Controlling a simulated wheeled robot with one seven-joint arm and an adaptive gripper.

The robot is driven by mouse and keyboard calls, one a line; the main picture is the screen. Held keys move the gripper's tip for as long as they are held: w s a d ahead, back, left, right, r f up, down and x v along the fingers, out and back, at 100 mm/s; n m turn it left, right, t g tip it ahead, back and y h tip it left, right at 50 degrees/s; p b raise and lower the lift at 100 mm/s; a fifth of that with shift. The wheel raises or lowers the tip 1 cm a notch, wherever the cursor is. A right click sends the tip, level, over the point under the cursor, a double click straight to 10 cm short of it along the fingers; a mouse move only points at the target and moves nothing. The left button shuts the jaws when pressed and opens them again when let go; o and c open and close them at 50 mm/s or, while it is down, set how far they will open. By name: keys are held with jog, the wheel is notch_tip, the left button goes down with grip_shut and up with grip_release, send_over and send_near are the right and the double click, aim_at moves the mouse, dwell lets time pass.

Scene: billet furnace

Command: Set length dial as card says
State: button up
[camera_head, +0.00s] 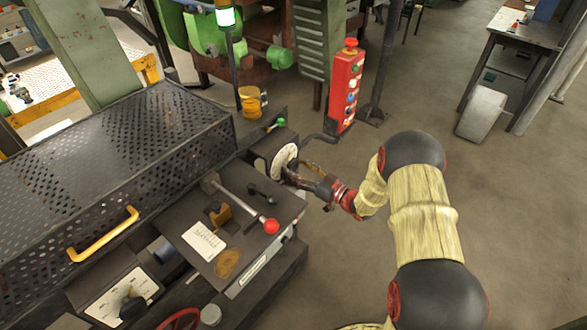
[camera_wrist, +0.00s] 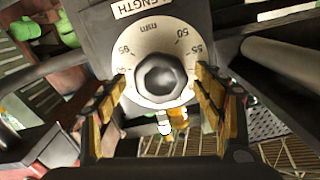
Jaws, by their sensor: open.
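The length dial (camera_wrist: 140,42) is a pale round plate with a dark faceted knob (camera_wrist: 161,78) at its centre. In the wrist view it reads "mm", with 50, 55 and 95 visible, under a partly cut-off LENGTH label (camera_wrist: 134,6). The dial also shows edge-on in the head view (camera_head: 283,158). My gripper (camera_wrist: 160,88) is open, with one finger to each side of the knob and gaps between. In the head view my gripper (camera_head: 293,173) is at the dial's face. A white card (camera_head: 204,242) lies on the machine top; its writing is too small to read.
A red-knobbed lever (camera_head: 270,226) rises from the machine top near the card. A red push-button box (camera_head: 346,88) stands behind my gripper. A perforated guard (camera_head: 120,150) with a yellow handle (camera_head: 104,235) fills the left.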

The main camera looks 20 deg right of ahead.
jog(key=shift+w+a, duration=0.35)
jog(key=shift+w, duration=0.1)
jog(key=c, duration=0.3)
jog(key=c, duration=0.8)
jog(key=shift+c, duration=0.3)
jog(key=shift+n+b, duration=0.4)
jog(key=n+b, duration=0.4)
jog(key=n, duration=0.1)
jog(key=shift+f+n, duration=0.1)
jog(key=shift+n, duration=0.3)
jog(key=n+b, duration=0.4)
jog(key=n, duration=0.1)
jog(key=shift+a, duration=0.1)
